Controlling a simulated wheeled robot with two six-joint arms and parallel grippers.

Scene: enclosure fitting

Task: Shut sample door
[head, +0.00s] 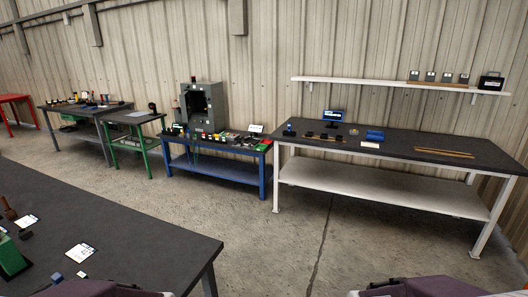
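A grey enclosure (217,104) stands at the back of a blue-framed workbench (212,172), well across the room from me. A dark square opening or window shows on its front. A narrow grey panel at its left front edge may be a door standing open, but it is too small and far to be sure. I cannot make out a handle. Purple parts of my arms show at the bottom edge, left and right. Neither gripper's fingers can be seen, and nothing of mine is near the enclosure.
A dark-topped table (140,233) with small items stands close at left. A long white-framed workbench (400,147) stands at right, below a wall shelf (390,83). A green-framed table (131,118) stands left of the blue bench. Open concrete floor (270,240) lies between.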

